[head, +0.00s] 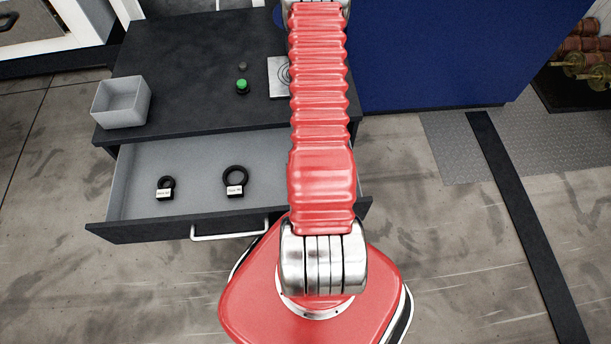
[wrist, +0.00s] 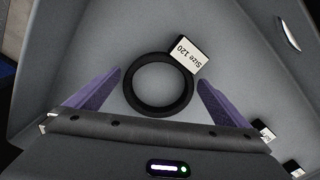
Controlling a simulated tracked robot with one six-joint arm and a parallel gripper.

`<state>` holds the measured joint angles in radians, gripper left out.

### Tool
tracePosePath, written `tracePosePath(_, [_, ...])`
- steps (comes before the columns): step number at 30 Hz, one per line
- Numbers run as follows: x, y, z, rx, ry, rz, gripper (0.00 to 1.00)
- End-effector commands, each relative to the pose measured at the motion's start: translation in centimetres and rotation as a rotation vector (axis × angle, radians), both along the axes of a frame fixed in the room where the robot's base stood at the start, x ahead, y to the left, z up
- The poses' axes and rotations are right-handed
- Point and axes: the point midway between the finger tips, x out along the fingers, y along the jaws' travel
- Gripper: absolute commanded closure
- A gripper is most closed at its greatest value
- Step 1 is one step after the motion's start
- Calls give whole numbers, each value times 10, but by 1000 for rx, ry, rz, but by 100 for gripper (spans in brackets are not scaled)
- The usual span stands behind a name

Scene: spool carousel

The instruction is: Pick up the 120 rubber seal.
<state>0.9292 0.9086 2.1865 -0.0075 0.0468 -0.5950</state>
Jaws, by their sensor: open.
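The 120 rubber seal (wrist: 129,88) is a black ring lying flat on the grey drawer floor in the wrist view. A white tag reading "Size 120" (wrist: 190,54) sits against its upper right edge. My gripper (wrist: 159,78) is open, its two purple fingers on the left and right of the ring with gaps between. It holds nothing. In the head view my red arm covers part of the drawer, and my gripper does not show there. Neither tag in that view can be read.
The open drawer (head: 200,145) holds a small black ring (head: 167,181) and a larger one (head: 235,171), both tagged. On the cabinet top are a grey bin (head: 122,107), a green button (head: 242,85) and a plate (head: 279,80). A drawer handle (head: 229,233) sticks out in front.

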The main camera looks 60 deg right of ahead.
Motion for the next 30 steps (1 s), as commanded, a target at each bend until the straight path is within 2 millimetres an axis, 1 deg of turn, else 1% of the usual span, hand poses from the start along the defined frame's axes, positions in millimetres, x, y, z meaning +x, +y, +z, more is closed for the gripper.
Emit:
tracePosePath(1, [0, 1, -5, 2, 2, 0, 0])
tracePosePath(6, [0, 0, -13, 0, 0, 0, 0])
tracePosePath(22, [0, 0, -13, 0, 0, 1, 0])
tracePosePath(30, [0, 0, -13, 0, 0, 1, 18])
